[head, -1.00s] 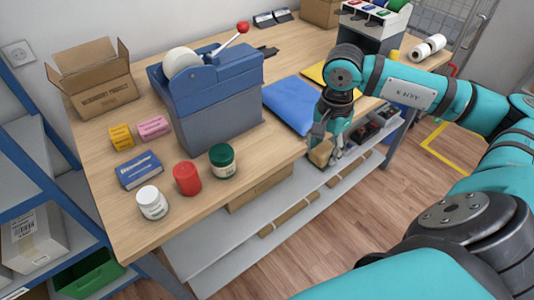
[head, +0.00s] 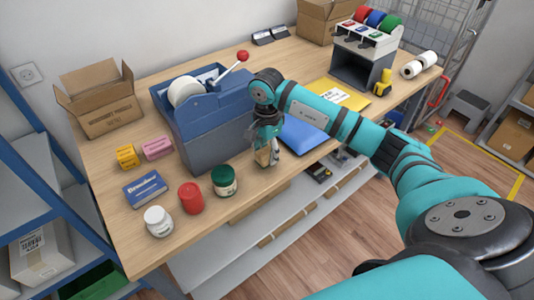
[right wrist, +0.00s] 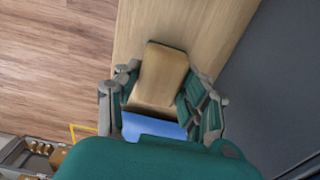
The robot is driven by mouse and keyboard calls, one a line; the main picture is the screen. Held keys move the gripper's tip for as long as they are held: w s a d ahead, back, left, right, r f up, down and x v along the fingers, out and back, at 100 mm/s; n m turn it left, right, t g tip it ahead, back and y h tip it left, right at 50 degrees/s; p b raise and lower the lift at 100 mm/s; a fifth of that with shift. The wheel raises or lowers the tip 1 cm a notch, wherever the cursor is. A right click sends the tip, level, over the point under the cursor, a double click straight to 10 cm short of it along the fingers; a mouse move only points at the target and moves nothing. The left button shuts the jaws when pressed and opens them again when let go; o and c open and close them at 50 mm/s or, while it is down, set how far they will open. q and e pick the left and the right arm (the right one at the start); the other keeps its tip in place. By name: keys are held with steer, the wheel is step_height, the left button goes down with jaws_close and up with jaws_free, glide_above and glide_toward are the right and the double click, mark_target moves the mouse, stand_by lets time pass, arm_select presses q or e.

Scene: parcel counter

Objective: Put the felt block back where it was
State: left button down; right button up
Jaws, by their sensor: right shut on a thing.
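The felt block (head: 262,157) is a small tan block with a dark green edge. My right gripper (head: 267,150) is shut on it and holds it near the front edge of the wooden counter, just right of the blue-grey tape dispenser. In the right wrist view the block (right wrist: 163,75) sits between the fingers (right wrist: 160,95), with wooden counter top behind it. I cannot tell whether the block touches the counter. My left gripper is not in view.
A green-lidded jar (head: 224,181), a red can (head: 190,198) and a white jar (head: 158,222) stand left of the gripper. A blue padded envelope (head: 305,135) lies to the right, partly behind my arm. The blue-grey dispenser (head: 215,140) rises close behind. Shelves lie below the front edge.

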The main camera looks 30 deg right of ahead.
step_height(320, 180, down, 2)
steer(key=shift+p, duration=0.3)
steer(key=shift+f, duration=0.1)
steer(key=shift+f+b, duration=0.2)
steer(key=shift+b, duration=0.15)
steer(key=o, duration=1.3)
steer(key=shift+r, duration=0.1)
